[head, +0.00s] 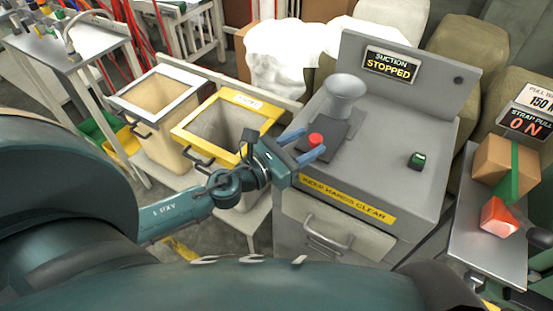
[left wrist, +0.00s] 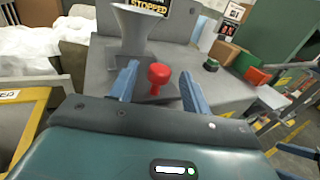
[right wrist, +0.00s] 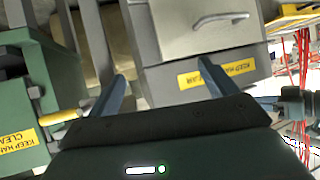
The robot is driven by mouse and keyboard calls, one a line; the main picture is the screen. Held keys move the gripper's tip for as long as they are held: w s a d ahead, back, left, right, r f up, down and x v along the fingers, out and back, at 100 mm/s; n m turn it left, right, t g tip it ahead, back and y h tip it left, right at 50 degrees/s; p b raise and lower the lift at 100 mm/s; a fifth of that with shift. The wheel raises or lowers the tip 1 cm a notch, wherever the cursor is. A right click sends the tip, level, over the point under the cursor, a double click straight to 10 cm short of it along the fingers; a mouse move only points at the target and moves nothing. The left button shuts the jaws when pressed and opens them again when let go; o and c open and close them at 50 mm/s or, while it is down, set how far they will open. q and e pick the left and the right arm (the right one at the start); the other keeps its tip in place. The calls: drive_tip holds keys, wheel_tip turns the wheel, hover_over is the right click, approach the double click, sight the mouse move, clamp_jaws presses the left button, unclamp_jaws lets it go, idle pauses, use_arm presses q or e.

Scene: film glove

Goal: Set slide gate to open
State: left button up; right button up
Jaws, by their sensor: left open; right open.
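The slide gate (head: 326,130) looks like a dark flat plate at the foot of a grey funnel (head: 345,92) on the grey machine. A red knob (head: 315,139) stands on it. My left gripper (head: 313,143) is open, with one blue finger on each side of the knob. In the left wrist view the red knob (left wrist: 157,78) stands between the fingers, with gaps on both sides. The funnel (left wrist: 138,30) rises just behind it. My right gripper (right wrist: 163,80) is open and empty in the right wrist view, away from the knob.
A sign (head: 390,64) reads "SUCTION STOPPED". A green button (head: 417,160) sits on the machine top, right of the knob. A yellow-rimmed bin (head: 228,118) stands left of the machine. A side table (head: 480,228) on the right holds a cardboard box (head: 497,160) and a red block (head: 499,217).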

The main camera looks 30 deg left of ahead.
use_arm(q)
drive_tip(key=b+v, duration=0.4)
drive_tip(key=v, duration=0.5)
drive_tip(key=shift+s, duration=0.3)
use_arm(e)
drive_tip(key=shift+w+a+f+m+y, duration=0.15)
drive_tip(key=shift+a+f+m, duration=0.1)
drive_tip(key=shift+f, duration=0.35)
drive_tip(key=shift+w+a+f+m+y, duration=0.15)
drive_tip(key=shift+f+m, duration=0.1)
drive_tip(key=shift+f, duration=0.3)
use_arm(q)
drive_tip(key=shift+a, duration=0.15)
use_arm(e)
drive_tip(key=shift+s, duration=0.15)
